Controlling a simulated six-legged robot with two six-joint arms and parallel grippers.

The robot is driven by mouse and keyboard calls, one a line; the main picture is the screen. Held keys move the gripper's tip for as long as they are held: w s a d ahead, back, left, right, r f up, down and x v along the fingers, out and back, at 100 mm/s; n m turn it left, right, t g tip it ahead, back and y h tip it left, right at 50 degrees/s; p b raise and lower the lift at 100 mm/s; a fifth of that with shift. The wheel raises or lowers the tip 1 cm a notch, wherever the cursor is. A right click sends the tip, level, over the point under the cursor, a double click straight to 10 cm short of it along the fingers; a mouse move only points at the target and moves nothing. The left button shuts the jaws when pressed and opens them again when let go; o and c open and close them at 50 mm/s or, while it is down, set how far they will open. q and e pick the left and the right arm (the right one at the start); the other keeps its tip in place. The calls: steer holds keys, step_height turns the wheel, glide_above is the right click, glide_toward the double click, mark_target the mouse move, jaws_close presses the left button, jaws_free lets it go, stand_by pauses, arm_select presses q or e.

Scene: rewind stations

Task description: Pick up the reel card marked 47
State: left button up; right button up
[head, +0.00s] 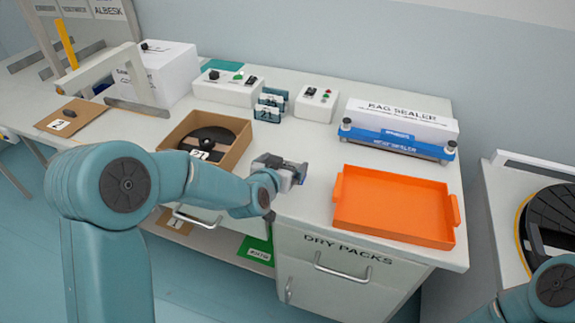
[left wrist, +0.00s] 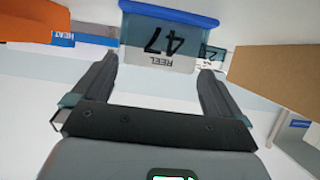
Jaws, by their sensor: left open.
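The reel card marked 47 (left wrist: 160,45) shows upside down in the left wrist view, with a blue strip along its top edge in the picture. It lies beyond my fingertips, between their lines, and is not gripped. In the head view two small cards stand one behind the other; the front card (head: 267,113) appears to be this one, but its number is too small to be sure. My left gripper (head: 284,164) is open and empty, in front of the cards and apart from them. In the left wrist view its two fingers (left wrist: 158,75) are spread.
A cardboard box (head: 240,148) with a black reel stands left of my left gripper. An orange tray (head: 395,235) is on the right. A bag sealer (head: 400,125) and switch boxes (head: 318,104) stand behind. My right arm shows at the lower right; its jaws are unclear.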

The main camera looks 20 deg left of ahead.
arm_select(q)
steer(key=shift+w+f, duration=0.2)
steer(key=shift+w, duration=0.25)
steer(key=shift+s, duration=0.1)
steer(key=shift+c, duration=0.7)
steer(key=c, duration=0.6)
steer(key=shift+r, duration=0.15)
